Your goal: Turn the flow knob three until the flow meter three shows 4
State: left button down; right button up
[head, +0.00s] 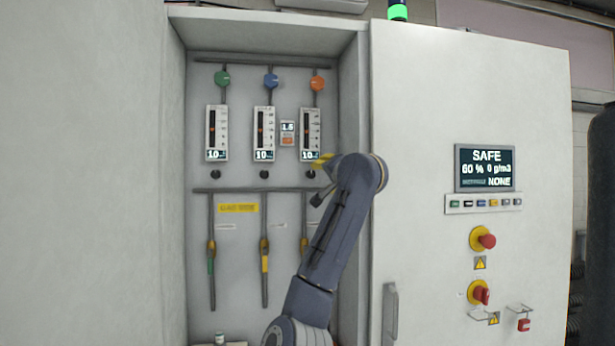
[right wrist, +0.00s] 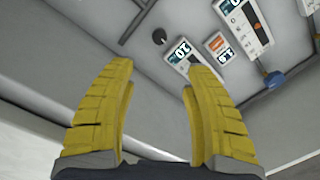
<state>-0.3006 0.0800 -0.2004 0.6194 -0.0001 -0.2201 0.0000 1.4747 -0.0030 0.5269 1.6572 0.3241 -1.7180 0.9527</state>
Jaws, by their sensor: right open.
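Flow meter three (head: 310,128) is the rightmost of three white meters on the cabinet's back panel, under an orange cap. Its display reads like 10 in the head view; a decimal point is hard to tell. Flow knob three (head: 311,173) is a small black knob below it, close to my gripper. My right gripper (head: 321,166) is in front of the panel by this knob, its yellow fingers open and empty. In the right wrist view, the knob (right wrist: 159,36) lies beyond the open fingers (right wrist: 158,80), apart from them.
Meters one (head: 217,132) and two (head: 264,133) stand to the left, with a small 1.5 display (head: 288,133) beside meter three. The recess's right side wall (head: 351,90) is near my arm. Pipes with valves hang below.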

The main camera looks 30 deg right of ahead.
aim_at(312, 175)
jog(key=x, duration=1.6)
jog(key=shift+w+d+f, duration=0.15)
jog(key=shift+w, duration=0.2)
grip_shut()
